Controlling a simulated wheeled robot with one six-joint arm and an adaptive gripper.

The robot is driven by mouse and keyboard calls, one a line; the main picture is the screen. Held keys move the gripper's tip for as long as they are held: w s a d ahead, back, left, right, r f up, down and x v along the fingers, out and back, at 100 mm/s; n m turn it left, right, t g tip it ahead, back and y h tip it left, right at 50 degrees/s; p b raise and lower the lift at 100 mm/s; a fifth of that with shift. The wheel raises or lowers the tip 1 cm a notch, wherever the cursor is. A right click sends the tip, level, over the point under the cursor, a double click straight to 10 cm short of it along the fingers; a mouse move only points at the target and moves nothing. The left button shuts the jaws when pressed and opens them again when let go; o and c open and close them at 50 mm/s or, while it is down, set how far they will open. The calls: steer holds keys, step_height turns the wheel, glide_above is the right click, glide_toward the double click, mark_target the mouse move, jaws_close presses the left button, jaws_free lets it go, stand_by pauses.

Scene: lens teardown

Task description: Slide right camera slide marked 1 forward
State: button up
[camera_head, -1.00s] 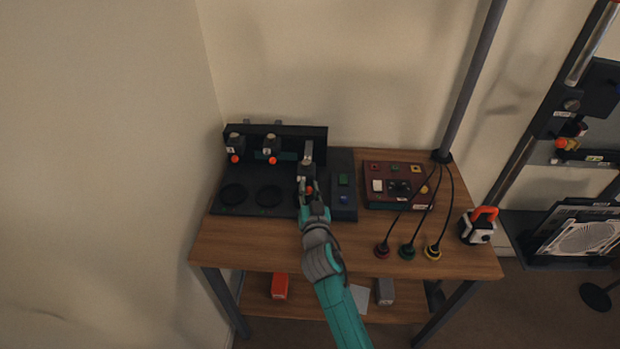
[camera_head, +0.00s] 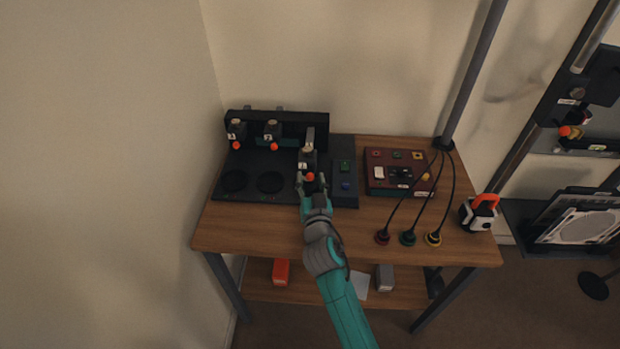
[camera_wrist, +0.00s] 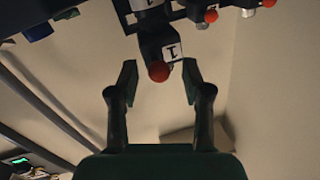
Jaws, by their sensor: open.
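The right camera slide marked 1 is a dark block (camera_head: 308,157) with a red-orange knob (camera_head: 310,177) on its front. It stands farther toward the table's front than the slides marked 2 (camera_head: 272,131) and 3 (camera_head: 236,130). In the wrist view its block (camera_wrist: 163,45) shows a white label with a 1, and its red knob (camera_wrist: 158,71) lies between my fingertips. My gripper (camera_head: 311,181) is open, with a finger on each side of the knob. In the wrist view (camera_wrist: 160,80) gaps show between both fingers and the knob.
The slides belong to a dark station with two round pads (camera_head: 270,182) and a side panel with green and blue buttons (camera_head: 345,167). A maroon control box (camera_head: 396,172) and several cabled plugs (camera_head: 408,238) are to the right. The table's front left (camera_head: 240,230) is clear.

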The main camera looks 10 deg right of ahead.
steer(key=s+a, duration=0.1)
steer(key=s, duration=0.9)
steer(key=shift+s+a, duration=0.15)
steer(key=shift+s, duration=0.2)
steer(key=shift+f, duration=0.1)
steer(key=s+d+f+n+g+y, duration=0.15)
steer(key=s+f, duration=0.25)
steer(key=s, duration=0.8)
steer(key=s+d+f+n+g+y, duration=0.15)
steer(key=s+f, duration=0.35)
steer(key=s, duration=0.6)
steer(key=d+r+v, duration=0.1)
steer(key=v, duration=2.1)
steer(key=shift+w+r+n+h, duration=0.3)
steer(key=shift+r+h, duration=0.05)
steer(key=shift+h, duration=0.05)
